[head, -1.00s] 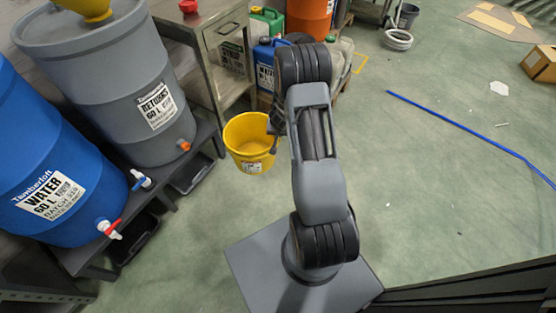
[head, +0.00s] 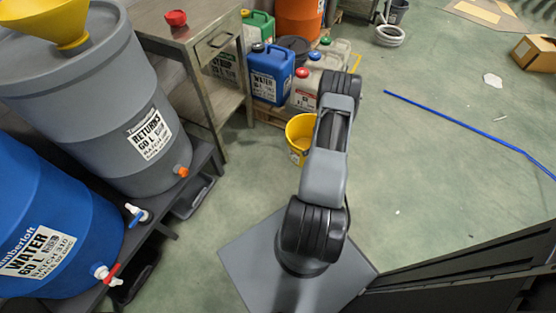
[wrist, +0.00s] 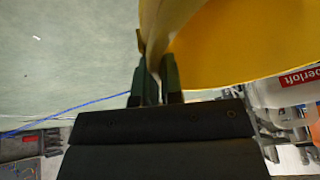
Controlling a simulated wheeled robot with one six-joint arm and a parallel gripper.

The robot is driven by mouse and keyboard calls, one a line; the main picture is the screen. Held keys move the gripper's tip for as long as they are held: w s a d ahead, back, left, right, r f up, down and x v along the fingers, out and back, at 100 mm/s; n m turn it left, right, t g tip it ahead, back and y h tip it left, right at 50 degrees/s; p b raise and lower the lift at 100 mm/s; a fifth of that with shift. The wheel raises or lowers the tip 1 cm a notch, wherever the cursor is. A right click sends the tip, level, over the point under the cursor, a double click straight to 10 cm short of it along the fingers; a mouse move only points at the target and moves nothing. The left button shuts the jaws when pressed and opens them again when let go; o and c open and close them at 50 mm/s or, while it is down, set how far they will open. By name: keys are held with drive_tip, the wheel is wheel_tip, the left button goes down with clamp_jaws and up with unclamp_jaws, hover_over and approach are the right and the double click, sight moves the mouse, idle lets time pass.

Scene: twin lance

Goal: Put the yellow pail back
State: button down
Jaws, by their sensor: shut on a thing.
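The yellow pail (head: 299,138) shows in the head view just left of my arm, which hides its right part. In the wrist view the pail's yellow wall (wrist: 240,45) fills the upper right. My gripper (wrist: 157,85) is shut on the pail's rim in the wrist view, with one dark finger on each side of it. In the head view the fingers are hidden behind my arm. I cannot tell how far the pail is above the floor.
A blue WATER drum (head: 50,225) and a grey RETURNS drum (head: 110,105) stand on a dark rack at left. A metal bench (head: 180,30) and jerrycans, one blue (head: 272,75), stand behind. A blue rod (head: 450,120) lies on the open floor at right.

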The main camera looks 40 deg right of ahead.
sight(296, 155)
drive_tip(key=w+a+f+b, duration=0.1)
drive_tip(key=w+a+f, duration=0.1)
drive_tip(key=a+f, duration=0.1)
drive_tip(key=w+a+f+b, duration=0.2)
drive_tip(key=w+a+f, duration=0.1)
drive_tip(key=a, duration=0.1)
drive_tip(key=w+a+f+b, duration=0.2)
drive_tip(key=a, duration=0.1)
drive_tip(key=shift+w+a+f, duration=0.3)
drive_tip(key=shift+w+f, duration=0.05)
drive_tip(key=shift+f, duration=0.05)
drive_tip(key=shift+w+a+f+b, duration=0.1)
drive_tip(key=shift+a+f+b, duration=0.15)
drive_tip(key=shift+f+b, duration=0.1)
drive_tip(key=shift+w+a+f+b, duration=0.1)
drive_tip(key=shift+f+b, duration=0.95)
drive_tip(key=shift+f, duration=0.6)
